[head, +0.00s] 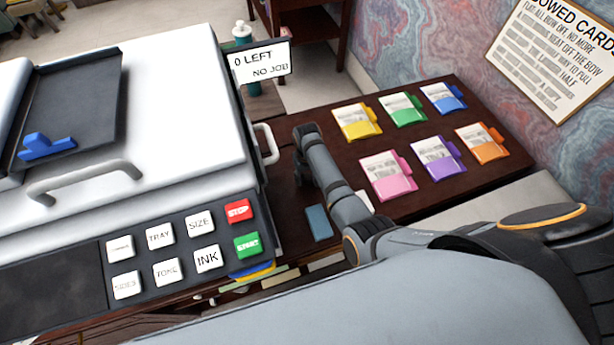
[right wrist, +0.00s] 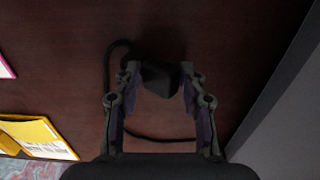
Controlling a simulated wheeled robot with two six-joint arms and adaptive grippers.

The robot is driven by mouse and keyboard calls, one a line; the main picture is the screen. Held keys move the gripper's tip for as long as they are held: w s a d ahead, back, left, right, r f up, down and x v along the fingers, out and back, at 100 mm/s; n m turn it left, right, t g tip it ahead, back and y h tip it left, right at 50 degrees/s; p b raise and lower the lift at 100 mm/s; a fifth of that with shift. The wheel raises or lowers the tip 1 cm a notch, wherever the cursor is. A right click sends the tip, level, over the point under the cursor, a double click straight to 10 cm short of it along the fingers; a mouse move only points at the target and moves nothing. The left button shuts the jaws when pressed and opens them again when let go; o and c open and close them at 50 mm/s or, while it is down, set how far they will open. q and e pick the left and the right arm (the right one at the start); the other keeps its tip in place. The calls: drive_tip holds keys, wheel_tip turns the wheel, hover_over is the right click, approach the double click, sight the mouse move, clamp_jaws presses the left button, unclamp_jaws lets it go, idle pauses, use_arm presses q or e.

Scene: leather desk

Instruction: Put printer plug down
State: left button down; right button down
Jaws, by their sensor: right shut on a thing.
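The printer plug (right wrist: 160,78) is a dark block between the fingertips of my right gripper (right wrist: 160,82) in the right wrist view. The gripper is shut on it. A thin black cable (right wrist: 109,62) curves around on the left and passes below the plug, over the dark brown desk top (right wrist: 55,60). I cannot tell whether the plug touches the desk. In the head view my right arm reaches in from the right to beside the printer (head: 185,110); its fingers and the plug are hidden there. My left gripper is not in view.
The desk (head: 330,105) holds several coloured card folders, including a yellow one (head: 357,121) and a pink one (head: 388,176). A blue-grey flat block (head: 318,222) lies near the arm. The printer's side handle (head: 267,144) sticks out towards the arm.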

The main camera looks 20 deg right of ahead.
sight(307, 177)
drive_tip(key=shift+f, duration=0.4)
drive_tip(key=c, duration=0.8)
unclamp_jaws()
drive_tip(key=shift+o, duration=0.2)
drive_tip(key=shift+r, duration=0.35)
wheel_tip(307, 177, up, 10)
drive_tip(key=p, duration=1)
drive_tip(key=shift+r, duration=1.3)
